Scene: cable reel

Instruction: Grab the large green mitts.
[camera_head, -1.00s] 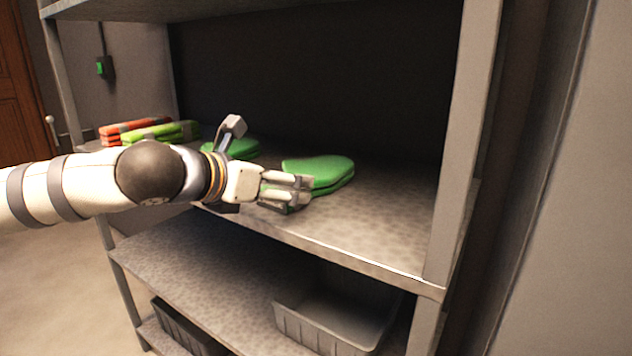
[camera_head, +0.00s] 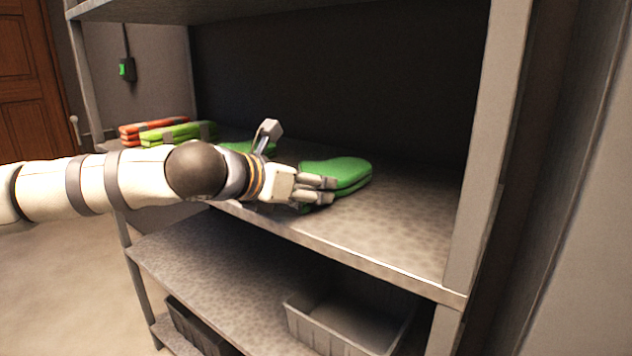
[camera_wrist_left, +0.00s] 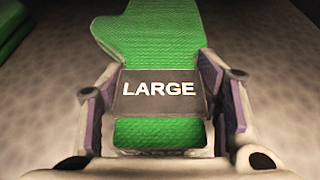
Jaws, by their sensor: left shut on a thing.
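The large green mitts (camera_head: 342,174) lie on the upper shelf of the metal rack, to the right of my left gripper (camera_head: 318,190). In the left wrist view the mitts (camera_wrist_left: 150,45) have a dark cuff band that reads "LARGE". My left gripper (camera_wrist_left: 160,95) has its fingers on both sides of that band and is shut on it. The thumb end of the mitts points away from the gripper. My right gripper is not in view.
A second green mitt stack (camera_head: 245,147) lies behind my left wrist. Folded orange (camera_head: 150,127) and lime green (camera_head: 178,133) items lie at the shelf's left end. A rack post (camera_head: 485,150) stands right of the mitts. Grey bins (camera_head: 345,325) sit below.

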